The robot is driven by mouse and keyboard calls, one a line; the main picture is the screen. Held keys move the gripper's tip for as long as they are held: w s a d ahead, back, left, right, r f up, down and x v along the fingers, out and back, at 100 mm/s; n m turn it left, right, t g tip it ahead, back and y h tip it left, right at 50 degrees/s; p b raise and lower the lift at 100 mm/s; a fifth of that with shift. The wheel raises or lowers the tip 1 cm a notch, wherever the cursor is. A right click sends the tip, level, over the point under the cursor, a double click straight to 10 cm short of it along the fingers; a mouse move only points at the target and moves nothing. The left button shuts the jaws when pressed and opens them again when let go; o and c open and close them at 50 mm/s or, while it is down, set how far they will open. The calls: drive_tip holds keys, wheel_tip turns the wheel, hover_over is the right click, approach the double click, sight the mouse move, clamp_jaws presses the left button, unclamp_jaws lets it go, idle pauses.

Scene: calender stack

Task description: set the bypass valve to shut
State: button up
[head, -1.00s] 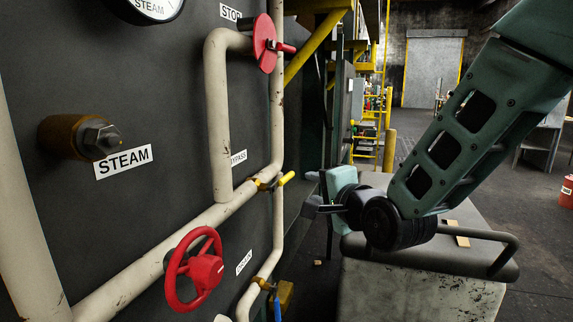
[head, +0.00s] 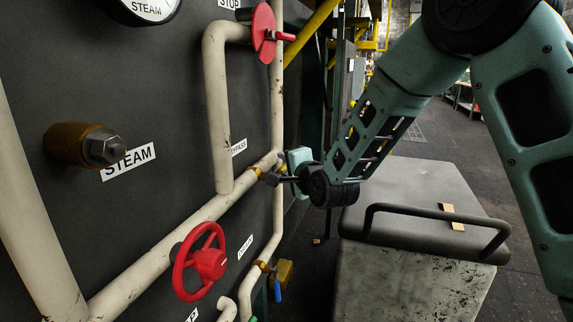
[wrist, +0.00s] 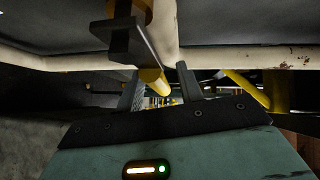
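The bypass valve (head: 259,173) is a brass fitting on the cream pipe beside the BYPASS label (head: 239,147). In the head view my gripper (head: 274,180) is at the valve and hides its handle. In the wrist view the yellow handle (wrist: 153,81) points toward me, with its tip between my two dark fingers (wrist: 160,88). It is nearer the left finger, with a gap to the right one, so my gripper looks open around it. A dark metal bracket (wrist: 125,40) of the valve sits above the left finger.
A red handwheel (head: 200,262) stands out lower left, and another red wheel (head: 264,33) is above. A blue-handled valve (head: 278,290) is below. A brass plug (head: 90,146) juts out at left. A grey cabinet with a rail (head: 420,210) stands right of my gripper.

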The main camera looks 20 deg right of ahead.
clamp_jaws()
drive_tip(key=s+a+f+m+g+y+p, duration=0.4)
drive_tip(key=s+f+m+g+y+p, duration=0.2)
drive_tip(key=g+p, duration=0.6)
drive_tip(key=shift+s+a+f+m, duration=0.3)
drive_tip(key=shift+a+f+m, duration=0.1)
drive_tip(key=shift+f+m, duration=0.65)
idle(0.6)
